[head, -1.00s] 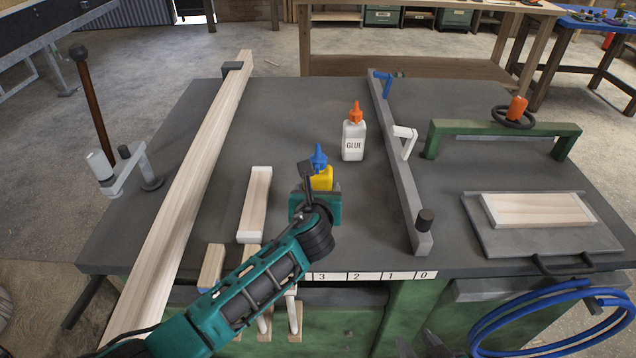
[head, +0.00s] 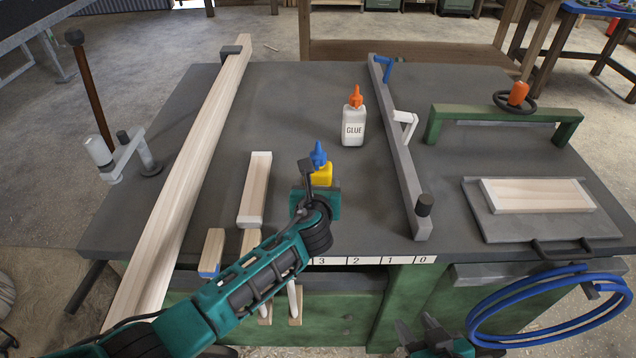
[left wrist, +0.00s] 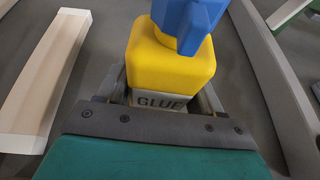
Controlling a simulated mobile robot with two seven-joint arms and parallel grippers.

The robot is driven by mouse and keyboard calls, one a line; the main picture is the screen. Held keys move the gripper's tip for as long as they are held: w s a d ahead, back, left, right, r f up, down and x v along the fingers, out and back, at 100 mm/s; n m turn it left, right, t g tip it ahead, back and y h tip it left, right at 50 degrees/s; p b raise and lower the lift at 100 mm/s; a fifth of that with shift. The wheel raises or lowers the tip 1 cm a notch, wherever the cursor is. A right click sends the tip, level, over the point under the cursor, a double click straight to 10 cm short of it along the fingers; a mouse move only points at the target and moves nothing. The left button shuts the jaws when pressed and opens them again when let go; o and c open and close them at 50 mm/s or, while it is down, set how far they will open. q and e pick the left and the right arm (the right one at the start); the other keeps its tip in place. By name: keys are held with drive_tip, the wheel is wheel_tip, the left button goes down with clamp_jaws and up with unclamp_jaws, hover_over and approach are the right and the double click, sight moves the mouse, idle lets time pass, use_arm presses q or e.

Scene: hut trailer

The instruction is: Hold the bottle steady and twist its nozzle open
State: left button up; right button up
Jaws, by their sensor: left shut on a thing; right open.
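A yellow glue bottle (head: 322,174) with a blue nozzle (head: 318,154) stands near the front middle of the bench. My left gripper (head: 318,188) is shut on it. In the left wrist view the yellow bottle (left wrist: 168,68) is upright between the fingers, below its blue nozzle (left wrist: 190,22), and part of a GLUE label shows. The gripper and wrist hide the bottle's lower part in the head view. My right gripper (head: 434,338) is open and empty at the bottom edge, in front of the bench and well away from the bottle.
A white glue bottle (head: 353,125) with an orange nozzle stands behind the yellow one. A grey rail (head: 398,150) lies to the right, and a long timber (head: 185,185) to the left. A short board (head: 255,190) lies just left. A blue hose (head: 550,310) hangs near my right gripper.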

idle(1.7)
drive_tip(key=shift+o, duration=1.2)
drive_tip(key=shift+w+a, duration=0.1)
drive_tip(key=shift+w, duration=0.05)
drive_tip(key=shift+o, duration=0.4)
drive_tip(key=w+a+r+m+g+y, duration=0.1)
drive_tip(key=w+a+m+y, duration=0.1)
drive_tip(key=w+a+y, duration=0.1)
drive_tip(key=shift+w+a+r+g, duration=0.25)
drive_tip(key=shift+w+a+g, duration=0.15)
drive_tip(key=shift+w+a, duration=0.5)
wheel_tip(320, 180, up, 28)
drive_tip(key=n+g+h, duration=0.2)
drive_tip(key=g+h, duration=0.2)
drive_tip(key=g, duration=0.1)
hover_over(318, 154)
drive_tip(key=s+d, duration=0.1)
drive_tip(key=s, duration=0.4)
drive_tip(key=x, duration=1.2)
drive_tip(key=shift+w, duration=0.35)
